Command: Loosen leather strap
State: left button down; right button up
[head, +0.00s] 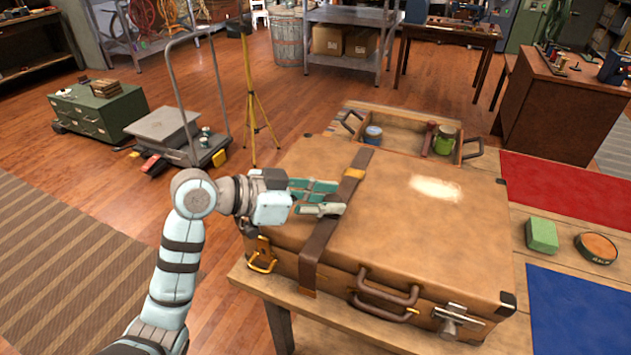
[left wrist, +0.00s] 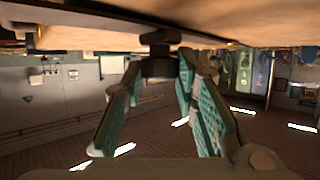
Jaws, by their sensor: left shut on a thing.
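A large tan leather suitcase (head: 420,225) lies flat and closed on a wooden table. A dark brown leather strap (head: 327,228) runs over its lid and down the front, left of the handle (head: 386,292). A brass-coloured piece (head: 354,174) sits on the strap towards the back. My left gripper (head: 338,198) reaches in from the left, low over the lid, with its green-padded fingers at the strap. In the left wrist view, its fingertips (left wrist: 160,72) are shut on a dark brown part of the strap (left wrist: 157,42). My right gripper is not in view.
A wooden tray (head: 400,134) with jars stands behind the suitcase. A green block (head: 541,235) and a round tin (head: 596,247) sit on the right, near red and blue cloths. A brass latch (head: 262,255) and a metal latch (head: 452,318) are on the suitcase front.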

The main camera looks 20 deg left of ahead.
pick_arm(q)
jog(key=c, duration=1.3)
grip_release()
jog(key=shift+s, duration=0.15)
jog(key=shift+a, duration=0.15)
jog(key=v, duration=1.1)
jog(key=shift+s+r, duration=0.2)
jog(key=shift+s, duration=0.05)
jog(key=shift+a, duration=0.15)
